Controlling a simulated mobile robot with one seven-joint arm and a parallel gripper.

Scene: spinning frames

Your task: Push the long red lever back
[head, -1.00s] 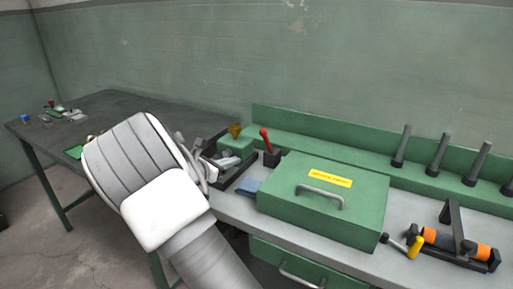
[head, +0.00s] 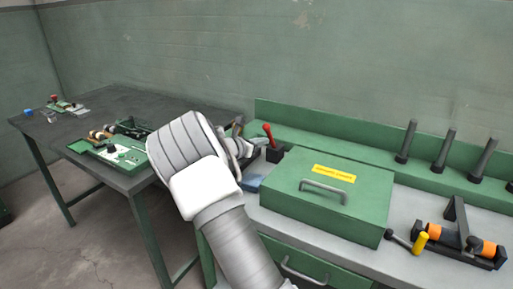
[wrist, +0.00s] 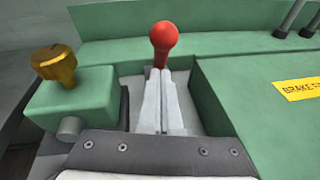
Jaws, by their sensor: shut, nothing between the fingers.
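The red lever (head: 268,132) stands up from a black base (head: 275,155) at the back of the bench, left of the green box. Its round red knob also shows in the wrist view (wrist: 164,37), just beyond my fingertips. My gripper (wrist: 161,80) is shut and empty, its two grey fingers side by side and pointing at the lever. The fingers hide the lever's lower part in the wrist view. I cannot tell whether they touch it. In the head view my arm mostly covers the gripper, left of the lever.
A large green box (head: 340,215) with a yellow label stands close on the right. A green block with a brass knob (wrist: 53,65) is close on the left. A green back ledge (head: 330,140) runs behind the lever. Several dark posts stand further right. A dark table (head: 90,115) is at left.

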